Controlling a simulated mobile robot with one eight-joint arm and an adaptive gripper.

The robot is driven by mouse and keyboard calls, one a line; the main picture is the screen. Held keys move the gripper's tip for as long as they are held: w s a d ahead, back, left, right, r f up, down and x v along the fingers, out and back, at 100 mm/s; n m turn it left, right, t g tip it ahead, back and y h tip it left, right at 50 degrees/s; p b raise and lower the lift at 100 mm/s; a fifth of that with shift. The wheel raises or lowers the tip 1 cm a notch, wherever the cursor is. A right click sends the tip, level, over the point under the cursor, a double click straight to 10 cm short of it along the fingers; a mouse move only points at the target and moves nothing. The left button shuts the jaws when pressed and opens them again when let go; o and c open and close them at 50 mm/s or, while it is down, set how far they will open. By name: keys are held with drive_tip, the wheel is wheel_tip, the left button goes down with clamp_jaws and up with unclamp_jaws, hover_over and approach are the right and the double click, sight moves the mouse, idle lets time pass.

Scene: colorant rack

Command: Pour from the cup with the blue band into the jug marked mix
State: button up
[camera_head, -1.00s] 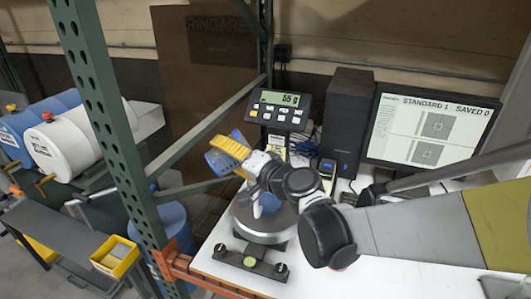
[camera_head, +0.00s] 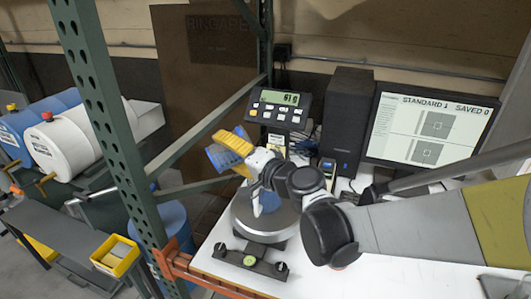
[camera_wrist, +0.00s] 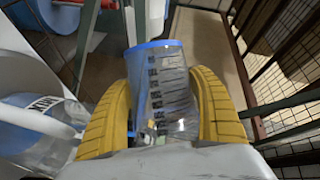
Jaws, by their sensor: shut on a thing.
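My gripper (camera_head: 232,146) has yellow fingers and is shut on a clear cup with a blue band (camera_head: 222,158), held tilted above and left of the scale. In the wrist view the cup (camera_wrist: 165,88) sits between both fingers (camera_wrist: 165,105), with dark graduation marks and a blue rim. A pale bluish vessel (camera_head: 267,203), likely the jug, stands on the round scale pan (camera_head: 262,222), partly hidden by my wrist. In the wrist view a clear vessel with bluish contents (camera_wrist: 38,125) shows at lower left.
The scale display (camera_head: 279,98) is lit, its digits hard to read. A green rack post (camera_head: 105,120) stands left of the cup. A monitor (camera_head: 428,137) and a black speaker (camera_head: 346,122) stand behind my arm. Drums (camera_head: 75,142) lie at the left.

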drive_tip(key=shift+r+m, duration=0.15)
drive_tip(key=shift+m, duration=0.15)
idle(0.5)
drive_tip(key=shift+w+d+r+m+y, duration=0.15)
drive_tip(key=shift+w+d+r+m, duration=0.15)
drive_tip(key=shift+d, duration=0.15)
drive_tip(key=shift+w+d+r+m+y, duration=0.2)
drive_tip(key=shift+d+m, duration=0.1)
drive_tip(key=shift+d, duration=0.15)
idle(1.3)
drive_tip(key=shift+d+f+m+y+b, duration=0.25)
drive_tip(key=shift+m+b, duration=0.45)
drive_tip(key=shift+b, duration=0.3)
idle(0.7)
